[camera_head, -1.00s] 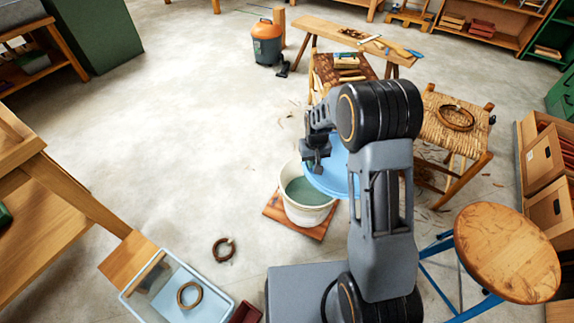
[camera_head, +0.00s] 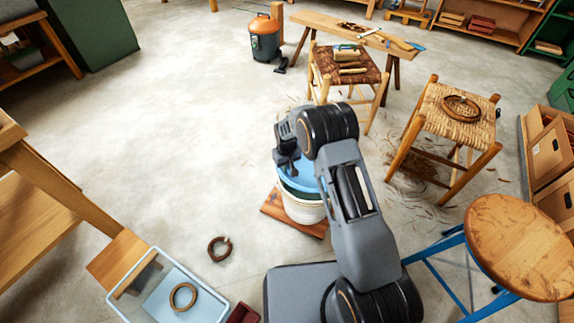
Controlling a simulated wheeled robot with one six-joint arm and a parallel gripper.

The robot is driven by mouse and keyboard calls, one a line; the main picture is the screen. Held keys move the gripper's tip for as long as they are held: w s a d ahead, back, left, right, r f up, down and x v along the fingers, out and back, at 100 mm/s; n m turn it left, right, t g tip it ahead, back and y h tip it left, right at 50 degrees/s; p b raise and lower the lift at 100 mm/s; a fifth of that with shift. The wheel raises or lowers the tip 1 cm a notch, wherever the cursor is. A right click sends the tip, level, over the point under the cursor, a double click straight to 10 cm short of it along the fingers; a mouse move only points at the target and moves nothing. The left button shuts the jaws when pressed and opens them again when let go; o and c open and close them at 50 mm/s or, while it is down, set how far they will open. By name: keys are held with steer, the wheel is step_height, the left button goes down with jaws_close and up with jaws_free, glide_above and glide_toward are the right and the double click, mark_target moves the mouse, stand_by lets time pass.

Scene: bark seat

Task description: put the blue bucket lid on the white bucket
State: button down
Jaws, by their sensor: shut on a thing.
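The white bucket (camera_head: 303,210) stands upright on a wooden board on the floor, left of my arm. The blue lid (camera_head: 308,182) is over the bucket's opening and covers much of it from this view. A strip of the green-blue inside shows below the lid's near edge, so the lid looks apart from the near rim. Whether it touches the rim elsewhere I cannot tell. My gripper (camera_head: 286,163) is shut on the lid at its left side, above the bucket. My arm hides the lid's right part.
The wooden board (camera_head: 276,212) lies under the bucket. A clear bin (camera_head: 150,285) with a brown ring, and another ring (camera_head: 220,248) on the floor, are at front left. A round stool (camera_head: 520,245) and a woven stool (camera_head: 458,120) stand right.

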steer(key=shift+f+b, duration=1.85)
steer(key=shift+f, duration=1.1)
steer(key=shift+f+b, duration=0.55)
steer(key=shift+f, duration=0.3)
steer(key=c, duration=0.8)
jaws_free()
steer(key=shift+r, duration=0.1)
steer(key=shift+r+p, duration=2.4)
steer(key=shift+r, duration=1.05)
